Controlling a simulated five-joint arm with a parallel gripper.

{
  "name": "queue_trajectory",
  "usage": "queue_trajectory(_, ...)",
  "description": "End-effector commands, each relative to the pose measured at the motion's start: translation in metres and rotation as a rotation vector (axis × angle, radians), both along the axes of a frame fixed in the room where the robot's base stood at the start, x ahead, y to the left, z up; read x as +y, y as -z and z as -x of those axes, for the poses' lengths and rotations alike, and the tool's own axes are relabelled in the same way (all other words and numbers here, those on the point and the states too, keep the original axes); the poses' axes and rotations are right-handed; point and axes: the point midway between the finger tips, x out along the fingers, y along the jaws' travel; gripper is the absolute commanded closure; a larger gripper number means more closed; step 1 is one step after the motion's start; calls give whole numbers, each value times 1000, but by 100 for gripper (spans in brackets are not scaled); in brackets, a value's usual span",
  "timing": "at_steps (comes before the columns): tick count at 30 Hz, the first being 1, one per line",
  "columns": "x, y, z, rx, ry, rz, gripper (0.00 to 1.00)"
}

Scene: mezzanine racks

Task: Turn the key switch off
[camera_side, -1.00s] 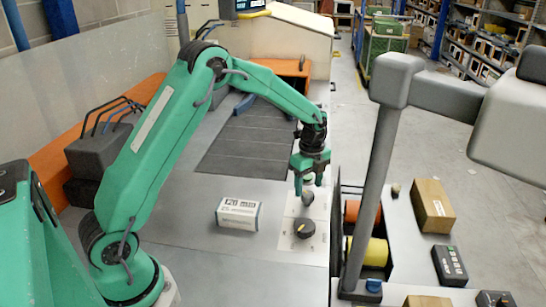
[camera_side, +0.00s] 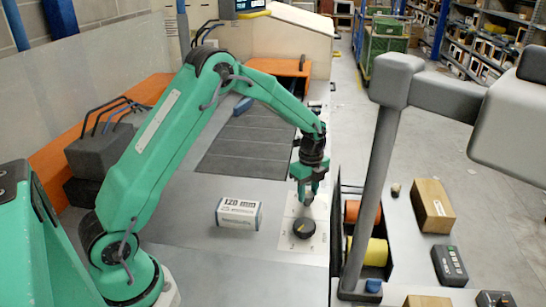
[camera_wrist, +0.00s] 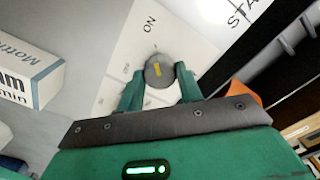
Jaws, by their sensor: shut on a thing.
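The key switch (camera_side: 303,229) is a dark round knob with a yellow mark, on a pale panel (camera_side: 287,240) on the bench. In the wrist view the knob (camera_wrist: 154,73) shows grey, its yellow bar pointing roughly towards the word ON. My gripper (camera_side: 305,202) points down at the knob. In the wrist view my gripper (camera_wrist: 159,82) has its two green fingers on either side of the knob, shut on it. The contact itself is partly hidden in the side view.
A white printed box (camera_side: 239,213) stands left of the panel; the box (camera_wrist: 25,75) also shows in the wrist view. Right of the panel are an orange roll (camera_side: 352,212), a yellow roll (camera_side: 376,252) and a grey post (camera_side: 372,190).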

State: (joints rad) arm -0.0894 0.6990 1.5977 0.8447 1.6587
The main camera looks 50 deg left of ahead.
Motion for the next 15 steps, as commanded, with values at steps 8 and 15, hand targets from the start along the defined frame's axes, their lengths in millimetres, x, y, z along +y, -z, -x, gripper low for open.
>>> queue_trajectory(8,0,0,0,1,-48,0,87)
queue_trajectory(15,0,-1,0,1,-175,0,87)
